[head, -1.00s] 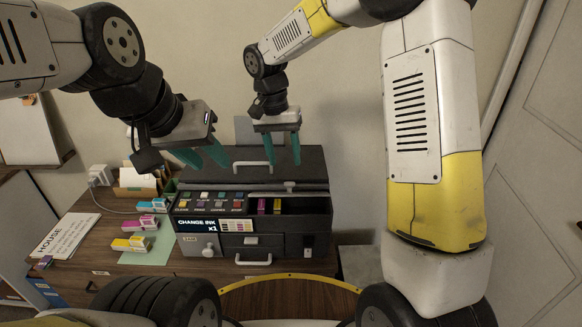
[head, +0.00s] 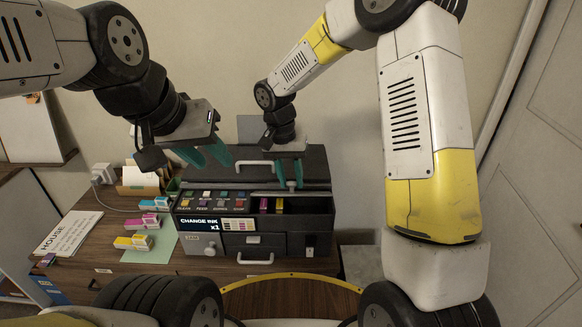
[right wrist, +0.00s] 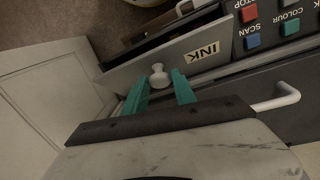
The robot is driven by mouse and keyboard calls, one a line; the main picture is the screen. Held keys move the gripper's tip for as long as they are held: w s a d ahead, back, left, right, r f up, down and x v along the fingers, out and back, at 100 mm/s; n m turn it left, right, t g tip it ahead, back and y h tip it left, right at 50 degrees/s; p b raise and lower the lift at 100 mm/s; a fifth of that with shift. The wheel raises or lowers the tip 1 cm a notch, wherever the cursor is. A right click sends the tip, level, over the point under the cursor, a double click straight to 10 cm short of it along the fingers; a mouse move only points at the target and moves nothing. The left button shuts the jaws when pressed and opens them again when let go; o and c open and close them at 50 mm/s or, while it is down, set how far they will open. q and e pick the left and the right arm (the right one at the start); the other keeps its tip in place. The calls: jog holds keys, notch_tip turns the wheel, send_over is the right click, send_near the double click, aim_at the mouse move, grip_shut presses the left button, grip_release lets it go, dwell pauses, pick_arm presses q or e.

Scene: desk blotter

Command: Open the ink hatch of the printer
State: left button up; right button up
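The dark printer (head: 245,165) stands on the desk; its display reads CHANGE INK x1. Its ink bay (head: 300,206) shows yellow and magenta cartridges inside. The ink hatch (right wrist: 150,62), labelled INK, carries a small white knob (right wrist: 158,76) in the right wrist view. My right gripper (head: 290,186) is open above the bay. Its teal fingers lie either side of the knob, with a gap visible on each side; the knob is mostly hidden in the head view. My left gripper (head: 215,164) is open and empty above the printer's left part.
Colored buttons (head: 213,198) line the printer's top left. A drawer with a white handle (head: 255,260) is at its front. Ink boxes (head: 134,242) lie on a green sheet (head: 150,256) left of it.

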grip_shut()
dwell(1.1)
